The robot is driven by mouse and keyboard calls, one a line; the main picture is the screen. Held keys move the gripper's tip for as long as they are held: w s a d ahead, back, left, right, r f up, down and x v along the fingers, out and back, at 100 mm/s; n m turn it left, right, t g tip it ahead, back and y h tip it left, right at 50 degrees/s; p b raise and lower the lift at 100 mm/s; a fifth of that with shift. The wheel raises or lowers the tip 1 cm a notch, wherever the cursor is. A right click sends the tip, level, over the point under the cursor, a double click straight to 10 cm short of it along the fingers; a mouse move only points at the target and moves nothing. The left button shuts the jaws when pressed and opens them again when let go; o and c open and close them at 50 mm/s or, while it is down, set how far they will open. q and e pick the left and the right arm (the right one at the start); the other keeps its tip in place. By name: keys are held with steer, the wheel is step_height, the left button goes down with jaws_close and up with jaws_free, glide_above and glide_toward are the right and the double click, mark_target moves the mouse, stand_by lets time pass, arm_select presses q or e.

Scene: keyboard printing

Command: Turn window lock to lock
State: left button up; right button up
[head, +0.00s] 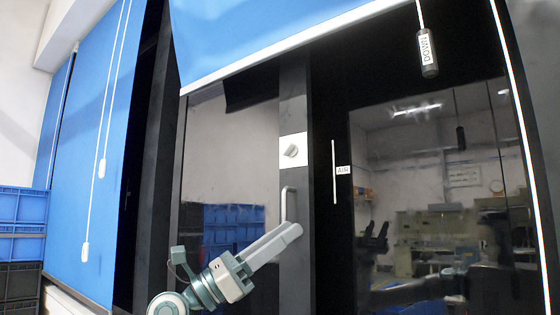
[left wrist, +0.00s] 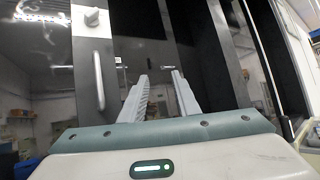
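The window lock is a grey knob (head: 291,151) on a white square plate on the dark window frame, in the middle of the head view. In the left wrist view the knob (left wrist: 91,16) shows at the upper left. A light metal handle (head: 288,204) stands upright just below it. My left gripper (head: 294,232) is below the knob and close to the handle in the head view, touching nothing that I can make out. In the left wrist view its two fingers (left wrist: 160,88) are apart with nothing between them. My right gripper is not in view, apart from a dark reflection in the glass.
A blue blind (head: 250,35) hangs above the window, with a cord weight marked DOWN (head: 428,52) at the upper right. Another blue blind (head: 90,150) hangs at the left. Blue crates (head: 22,222) are stacked at the left edge. The frame around the knob is clear.

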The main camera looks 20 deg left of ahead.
mark_target(285, 148)
arm_select(q)
steer(key=s+a+r+m+t+y, duration=0.1)
steer(key=a+r+m+y, duration=0.1)
steer(key=a+r+y, duration=0.2)
steer(key=s+a+r+m+t+y, duration=0.1)
steer(key=a+r+y, duration=0.3)
steer(key=a+r, duration=0.6)
steer(key=shift+s+r+m+t, duration=0.3)
steer(key=shift+r+m+t, duration=0.4)
steer(key=shift+t, duration=0.1)
steer(key=shift+w+d, duration=0.1)
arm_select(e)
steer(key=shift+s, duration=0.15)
